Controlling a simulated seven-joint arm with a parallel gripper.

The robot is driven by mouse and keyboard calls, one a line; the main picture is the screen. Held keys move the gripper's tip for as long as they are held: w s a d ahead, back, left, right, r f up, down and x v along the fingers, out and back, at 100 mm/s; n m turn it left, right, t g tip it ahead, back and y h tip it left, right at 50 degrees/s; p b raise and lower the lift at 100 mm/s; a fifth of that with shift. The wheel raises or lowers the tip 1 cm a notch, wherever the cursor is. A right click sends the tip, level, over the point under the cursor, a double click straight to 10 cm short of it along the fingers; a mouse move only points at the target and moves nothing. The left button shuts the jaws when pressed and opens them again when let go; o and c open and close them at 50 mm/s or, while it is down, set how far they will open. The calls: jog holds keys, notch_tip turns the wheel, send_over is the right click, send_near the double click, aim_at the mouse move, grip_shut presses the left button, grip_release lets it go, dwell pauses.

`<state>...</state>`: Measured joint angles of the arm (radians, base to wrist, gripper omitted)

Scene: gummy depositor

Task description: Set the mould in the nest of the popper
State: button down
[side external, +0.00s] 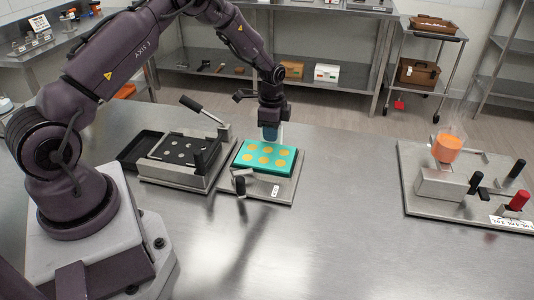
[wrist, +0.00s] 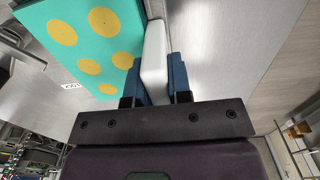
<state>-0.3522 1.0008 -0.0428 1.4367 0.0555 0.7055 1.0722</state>
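The teal mould (side external: 264,158) has several round orange-yellow cavities and looks level. It is over a grey metal plate (side external: 283,191) with a white label and a black-knobbed lever (side external: 240,185) at its front. Whether it rests fully down there I cannot tell. My gripper (side external: 271,134) is at the mould's far edge, pointing down. In the wrist view my gripper (wrist: 157,78) has its blue fingers on both sides of a pale upright block (wrist: 155,50) beside the mould (wrist: 92,38), and looks shut on it. The block's lower end is hidden.
Just left stands a metal fixture (side external: 150,172) with a dark holed plate, a long black handle and a dark tray (side external: 136,150). The depositor (side external: 449,180), with its orange-filled hopper, stands far right. The steel table between is clear.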

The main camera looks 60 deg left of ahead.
jog(key=shift+r, duration=0.1)
jog(key=shift+r, duration=3.65)
jog(key=shift+r, duration=0.15)
notch_tip(320, 180, up, 8)
jog(key=s+a, duration=0.6)
jog(key=s, duration=0.3)
jog(key=s+a, duration=0.6)
jog(key=s, duration=0.3)
jog(key=f, duration=0.5)
jog(key=shift+a+f, duration=0.15)
jog(key=shift+a, duration=0.05)
